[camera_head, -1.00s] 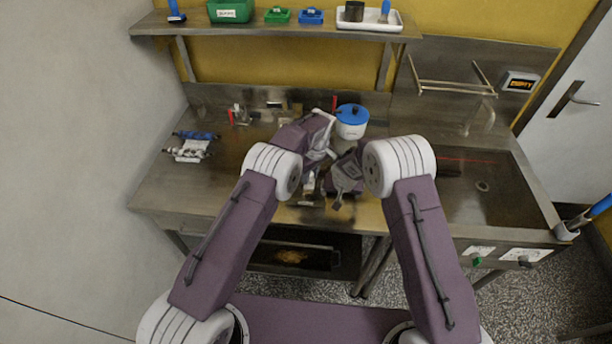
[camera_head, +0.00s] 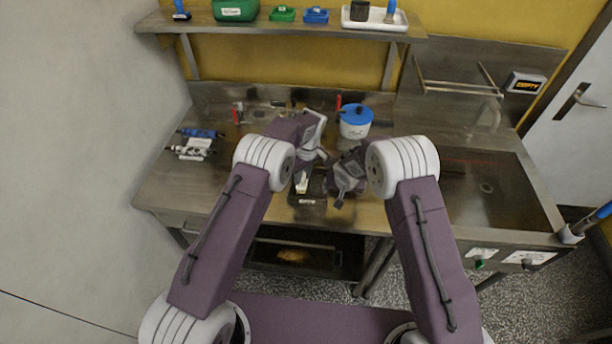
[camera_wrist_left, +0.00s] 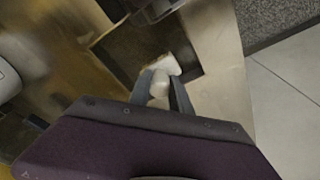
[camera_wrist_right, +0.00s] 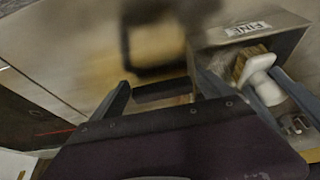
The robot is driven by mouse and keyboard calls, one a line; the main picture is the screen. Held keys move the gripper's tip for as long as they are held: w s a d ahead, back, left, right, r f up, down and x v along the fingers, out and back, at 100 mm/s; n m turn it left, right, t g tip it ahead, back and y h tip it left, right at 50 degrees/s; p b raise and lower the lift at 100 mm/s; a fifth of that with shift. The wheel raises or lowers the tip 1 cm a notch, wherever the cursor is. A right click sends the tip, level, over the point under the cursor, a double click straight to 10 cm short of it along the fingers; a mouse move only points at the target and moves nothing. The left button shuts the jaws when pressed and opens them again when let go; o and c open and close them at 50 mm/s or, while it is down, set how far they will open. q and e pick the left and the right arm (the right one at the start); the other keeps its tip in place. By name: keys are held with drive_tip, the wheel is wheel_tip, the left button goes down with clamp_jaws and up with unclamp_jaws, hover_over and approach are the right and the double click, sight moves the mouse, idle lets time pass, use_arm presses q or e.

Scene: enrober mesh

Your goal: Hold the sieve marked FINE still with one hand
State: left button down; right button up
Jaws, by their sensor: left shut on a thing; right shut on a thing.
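The sieve marked FINE shows in the right wrist view by its white label (camera_wrist_right: 248,28) on a grey metal wall; part of it is hidden. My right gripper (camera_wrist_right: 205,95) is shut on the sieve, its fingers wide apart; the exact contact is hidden. It also shows in the head view (camera_head: 340,198). My left gripper (camera_wrist_left: 160,88) is shut on a white-handled brush (camera_wrist_left: 165,66), close to the left of my right gripper in the head view. The brush's tan bristles also show in the right wrist view (camera_wrist_right: 245,68).
A white pot with a blue lid (camera_head: 355,121) stands behind my grippers. Tools and white fittings (camera_head: 195,146) lie at the left of the steel bench. A shelf (camera_head: 290,27) with bins and a white tray (camera_head: 375,19) runs above. The sink (camera_head: 490,190) is at right.

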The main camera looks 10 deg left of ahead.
use_arm(q)
drive_tip(key=shift+w+r, duration=0.1)
drive_tip(key=shift+r, duration=3.05)
use_arm(e)
drive_tip(key=shift+s+f, duration=0.15)
drive_tip(key=shift+d, duration=0.1)
drive_tip(key=o, duration=1.2)
drive_tip(key=shift+o, duration=0.2)
drive_tip(key=v, duration=1.2)
